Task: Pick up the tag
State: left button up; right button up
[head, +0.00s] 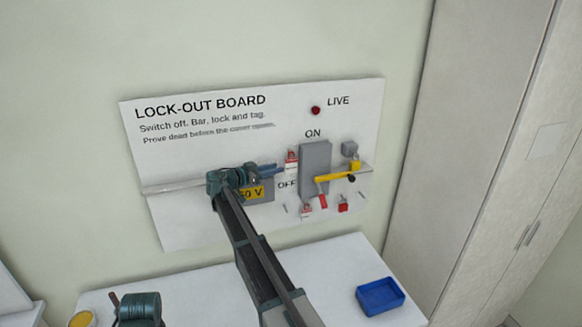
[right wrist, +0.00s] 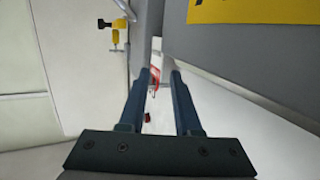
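A white tag with a red top (head: 291,161) hangs on the lock-out board (head: 190,215), left of the grey switch box (head: 315,168). My right gripper (head: 275,169) reaches across the board from the left, its fingertips close to this tag. In the right wrist view my right gripper (right wrist: 160,76) has its fingers apart. A small red and white piece (right wrist: 154,78) shows between and beyond the tips; I cannot tell whether they touch it. Another red and white tag (head: 306,210) hangs lower on the board. A teal part of my left arm shows at the lower left; its fingers cannot be made out.
A red padlock (head: 343,207) hangs below right. A grey box with a yellow voltage label (head: 251,193) is partly behind my right arm. A blue tray (head: 380,296) stands on the white table (head: 335,260).

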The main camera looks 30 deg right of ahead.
aim_at(289, 165)
jog(key=shift+d, duration=0.25)
jog(key=x, duration=0.5)
jog(key=shift+s+b, duration=0.1)
jog(key=shift+b, duration=0.3)
jog(key=shift+c, duration=0.4)
grip_shut()
